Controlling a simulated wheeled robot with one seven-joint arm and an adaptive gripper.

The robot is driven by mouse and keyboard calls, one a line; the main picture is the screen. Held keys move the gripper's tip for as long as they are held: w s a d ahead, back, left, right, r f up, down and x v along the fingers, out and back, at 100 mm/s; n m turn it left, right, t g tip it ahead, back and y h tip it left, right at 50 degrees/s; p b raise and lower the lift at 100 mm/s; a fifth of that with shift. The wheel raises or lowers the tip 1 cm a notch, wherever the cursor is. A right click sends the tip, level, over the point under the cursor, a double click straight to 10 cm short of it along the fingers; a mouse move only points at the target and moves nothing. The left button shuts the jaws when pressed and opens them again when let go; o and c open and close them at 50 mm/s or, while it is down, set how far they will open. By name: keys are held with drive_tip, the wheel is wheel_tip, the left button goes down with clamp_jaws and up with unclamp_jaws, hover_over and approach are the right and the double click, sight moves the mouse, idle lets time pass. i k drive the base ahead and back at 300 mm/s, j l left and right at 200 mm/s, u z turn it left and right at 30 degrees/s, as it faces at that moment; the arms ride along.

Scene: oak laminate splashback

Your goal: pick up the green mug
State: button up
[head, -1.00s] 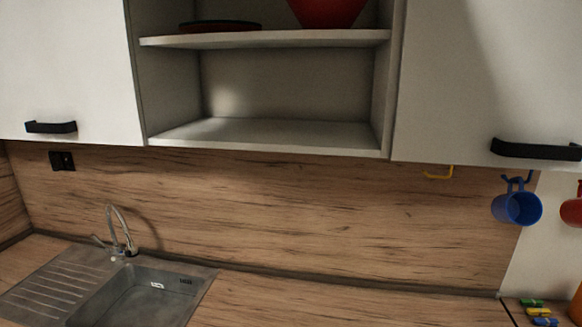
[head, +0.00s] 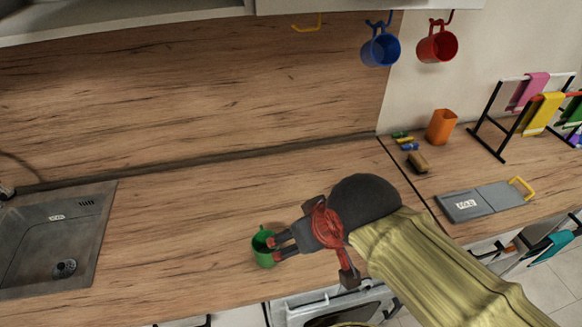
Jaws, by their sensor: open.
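The green mug (head: 263,251) stands on the wooden counter left of my gripper, near the counter's front edge. My gripper (head: 277,246) reaches in from the right, with its red-tipped fingers at the mug's right side. The fingers are apart. They overlap the mug's right rim in the picture; I cannot tell whether they touch it. The mug's right side and its handle are partly hidden by the fingers.
The sink (head: 50,238) is at the left. A blue mug (head: 380,50) and a red mug (head: 437,46) hang from hooks above. An orange cup (head: 441,126) and a drying rack (head: 522,108) stand at the right. The counter behind the green mug is clear.

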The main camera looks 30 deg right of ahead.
sight(265, 245)
drive_tip(key=k+z, duration=0.1)
drive_tip(key=k, duration=0.55)
drive_tip(key=j+z, duration=0.15)
drive_tip(key=z, duration=0.35)
drive_tip(key=k+j+z, duration=0.1)
drive_tip(key=z, duration=0.4)
drive_tip(key=j+z, duration=0.2)
drive_tip(key=z, duration=0.3)
drive_tip(key=k+j, duration=0.15)
drive_tip(key=j, duration=0.25)
drive_tip(key=k+j, duration=0.1)
drive_tip(key=j, duration=0.25)
drive_tip(key=k+j, duration=0.15)
drive_tip(key=j, duration=0.25)
drive_tip(key=i+j, duration=0.1)
